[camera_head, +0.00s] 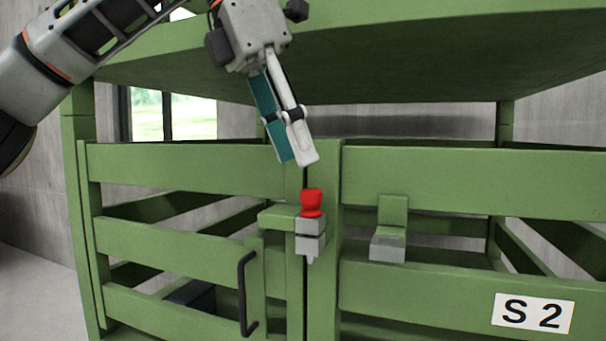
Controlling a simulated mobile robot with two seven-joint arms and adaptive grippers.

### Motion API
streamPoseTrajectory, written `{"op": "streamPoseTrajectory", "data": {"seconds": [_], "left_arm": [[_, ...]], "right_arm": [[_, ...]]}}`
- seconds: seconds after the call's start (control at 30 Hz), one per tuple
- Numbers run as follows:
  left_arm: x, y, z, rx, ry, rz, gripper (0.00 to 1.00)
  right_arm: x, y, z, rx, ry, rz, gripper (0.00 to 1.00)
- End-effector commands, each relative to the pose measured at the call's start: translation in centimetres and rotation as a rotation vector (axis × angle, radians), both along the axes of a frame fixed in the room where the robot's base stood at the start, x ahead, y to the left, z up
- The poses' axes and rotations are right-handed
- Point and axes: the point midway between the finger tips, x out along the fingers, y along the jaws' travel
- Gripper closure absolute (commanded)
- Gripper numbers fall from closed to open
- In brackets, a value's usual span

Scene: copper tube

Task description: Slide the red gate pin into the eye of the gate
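The red gate pin (312,203) stands upright with its red head on top of a grey block, the eye (311,237), at the gap between gate and post. A short pale tip shows below the block; the shank between is hidden. My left gripper (300,162) points down from above, just above and slightly left of the red head, apart from it. Its teal inner pad shows beside the white finger, and nothing is held between the fingers. The green gate (180,252) with a black handle (245,293) is at left. My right gripper is not in view.
A second grey block on a green bracket (390,228) sits on the right panel, empty. A green slab (400,70) overhangs the gate at the top, close to my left gripper. An "S 2" sign (533,313) is at lower right.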

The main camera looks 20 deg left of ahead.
Motion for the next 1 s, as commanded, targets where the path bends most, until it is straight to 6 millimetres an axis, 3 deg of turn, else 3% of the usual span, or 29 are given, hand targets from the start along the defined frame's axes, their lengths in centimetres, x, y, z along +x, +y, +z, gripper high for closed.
{"op": "streamPoseTrajectory", "data": {"seconds": [0.13,0.33,1.0], "left_arm": [[-0.8,0.8,2.7,-0.002,-0.003,0.004,0.61],[-1.3,1.4,4.6,0.0,0.0,0.001,0.61],[-1.4,1.5,4.9,0.0,0.0,0.0,0.61]], "right_arm": [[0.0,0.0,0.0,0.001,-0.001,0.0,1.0],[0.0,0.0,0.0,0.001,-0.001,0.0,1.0],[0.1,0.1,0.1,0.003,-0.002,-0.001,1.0]]}}
